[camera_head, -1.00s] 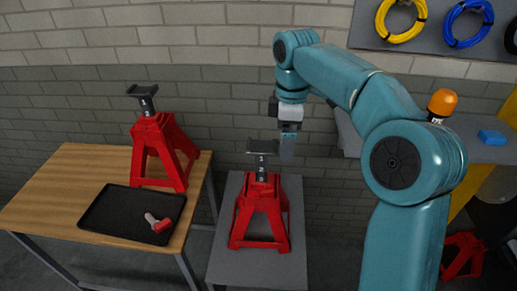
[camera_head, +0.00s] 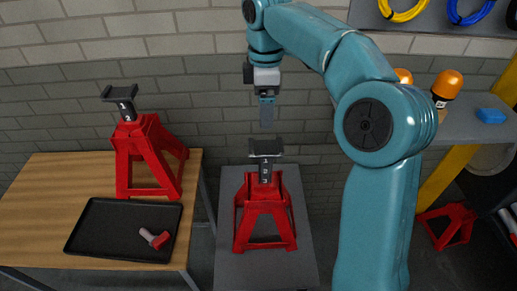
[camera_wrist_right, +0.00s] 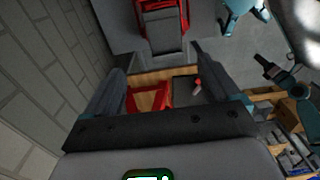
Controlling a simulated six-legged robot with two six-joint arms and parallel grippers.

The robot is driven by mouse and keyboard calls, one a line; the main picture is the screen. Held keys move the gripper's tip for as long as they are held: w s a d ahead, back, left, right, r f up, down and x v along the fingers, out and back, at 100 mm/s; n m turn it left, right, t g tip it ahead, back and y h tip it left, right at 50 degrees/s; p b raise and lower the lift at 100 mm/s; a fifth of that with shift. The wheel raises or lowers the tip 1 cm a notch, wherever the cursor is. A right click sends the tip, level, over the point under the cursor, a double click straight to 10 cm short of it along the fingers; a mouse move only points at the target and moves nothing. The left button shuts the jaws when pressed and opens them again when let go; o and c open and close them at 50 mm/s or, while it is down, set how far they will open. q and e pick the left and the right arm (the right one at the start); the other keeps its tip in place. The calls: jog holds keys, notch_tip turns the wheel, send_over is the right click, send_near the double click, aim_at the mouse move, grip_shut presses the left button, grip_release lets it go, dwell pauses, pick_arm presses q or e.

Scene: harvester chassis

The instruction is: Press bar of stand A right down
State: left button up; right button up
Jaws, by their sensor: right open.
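A black tray (camera_head: 85,243) holding a red and grey part (camera_head: 155,239) lies on the wooden table (camera_head: 30,195). The grey bench (camera_head: 228,255) is clear around its stand. A brick wall is behind. Orange lamps (camera_head: 447,84) and a blue block (camera_head: 491,116) sit on the right shelf.

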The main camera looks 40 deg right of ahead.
jog(key=f, duration=0.1)
jog(key=s+f, duration=0.1)
jog(key=f, duration=0.2)
jog(key=shift+s+a+b, duration=0.25)
jog(key=shift+b, duration=0.15)
send_over(265, 176)
notch_tip(265, 176, down, 11)
jog(key=shift+d+f, duration=0.1)
jog(key=shift+d, duration=0.05)
jog(key=shift+w+f, duration=0.25)
jog(key=shift+f, duration=0.15)
jog(key=shift+s+r, duration=0.15)
jog(key=shift+s, duration=0.05)
jog(key=shift+w, duration=0.1)
jog(key=c, duration=1.3)
jog(key=shift+c, duration=0.6)
notch_tip(265, 176, down, 10)
jog(key=b, duration=0.6)
jog(key=shift+r, duration=0.2)
